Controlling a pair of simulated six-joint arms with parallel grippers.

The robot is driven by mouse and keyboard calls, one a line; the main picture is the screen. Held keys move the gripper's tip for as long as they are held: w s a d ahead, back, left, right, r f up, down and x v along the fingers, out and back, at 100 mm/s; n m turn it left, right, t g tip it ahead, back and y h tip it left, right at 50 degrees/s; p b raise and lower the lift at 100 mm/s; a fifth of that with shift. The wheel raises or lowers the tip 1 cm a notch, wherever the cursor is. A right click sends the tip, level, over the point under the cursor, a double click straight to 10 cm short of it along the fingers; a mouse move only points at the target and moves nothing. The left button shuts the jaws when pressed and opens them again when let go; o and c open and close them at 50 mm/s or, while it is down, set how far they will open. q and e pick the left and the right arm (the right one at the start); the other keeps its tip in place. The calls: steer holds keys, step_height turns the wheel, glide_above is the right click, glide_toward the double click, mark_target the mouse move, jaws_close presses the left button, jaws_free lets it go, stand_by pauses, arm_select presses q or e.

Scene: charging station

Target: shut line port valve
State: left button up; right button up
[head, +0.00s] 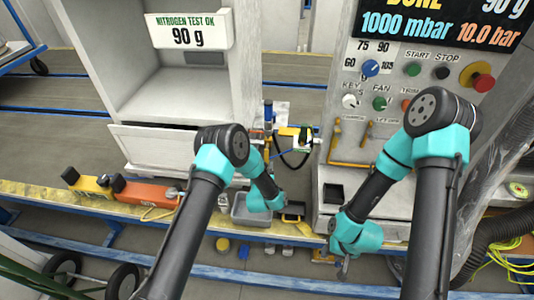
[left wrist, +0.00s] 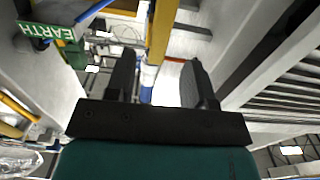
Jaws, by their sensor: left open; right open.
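Two yellow levers, a left lever (head: 334,141) and a right lever (head: 366,134), sit on the grey machine panel under small labels too small to read. I cannot tell which part is the line port valve. My left gripper (left wrist: 160,90) is open and empty in the left wrist view. A blue cylindrical part (left wrist: 147,78) and a yellow bar (left wrist: 162,30) show beyond and between its fingers. In the head view its fingers are hidden by my left wrist. My right gripper (head: 343,268) is low, below the panel, at the bench's front edge; it is open, its fingers partly hidden.
A grey tray (head: 252,212) and an orange box (head: 145,192) lie on the yellow bench edge. A green EARTH sign (left wrist: 46,31) is at upper left. A red emergency button (head: 482,82) is on the panel.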

mark_target(266, 156)
arm_select(q)
steer(key=w, duration=0.5)
steer(key=w+d, duration=0.1)
steer(key=w, duration=0.2)
steer(key=shift+w, duration=0.25)
steer(key=shift+c, duration=0.4)
jaws_close()
